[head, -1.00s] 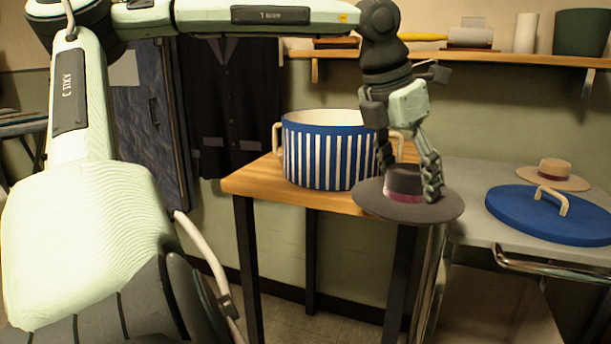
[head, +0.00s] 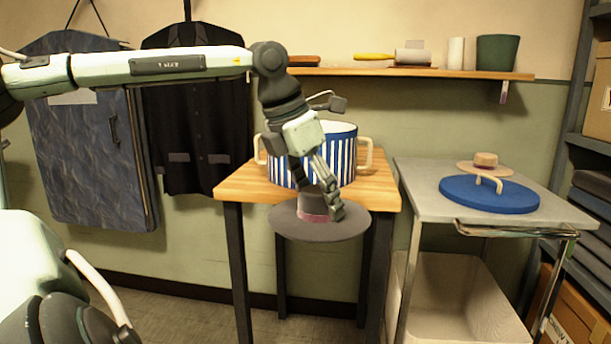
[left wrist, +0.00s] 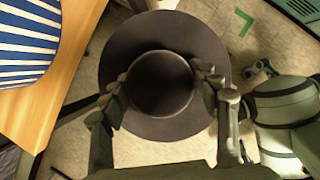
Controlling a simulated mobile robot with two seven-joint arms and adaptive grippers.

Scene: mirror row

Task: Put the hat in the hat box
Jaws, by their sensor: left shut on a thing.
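A dark grey wide-brimmed hat with a purple-red band (head: 285,222) hangs in my left gripper (head: 325,200), which is shut on its crown. The hat is roughly level, in front of the wooden table's front edge. In the left wrist view the hat (left wrist: 205,50) is seen from above, with a finger on each side of the crown. The blue-and-white striped hat box (head: 345,160) stands open on the table behind the gripper, partly hidden by it; part of it also shows in the left wrist view (left wrist: 25,45). Its blue lid (head: 480,200) lies on the grey cart. My right gripper is not in view.
The wooden table (head: 375,195) carries the box. The grey cart (head: 420,200) to the right also holds a small tan hat (head: 485,162) by the lid. A wall shelf (head: 400,72) with several items runs above. Garments (head: 195,120) hang at the left.

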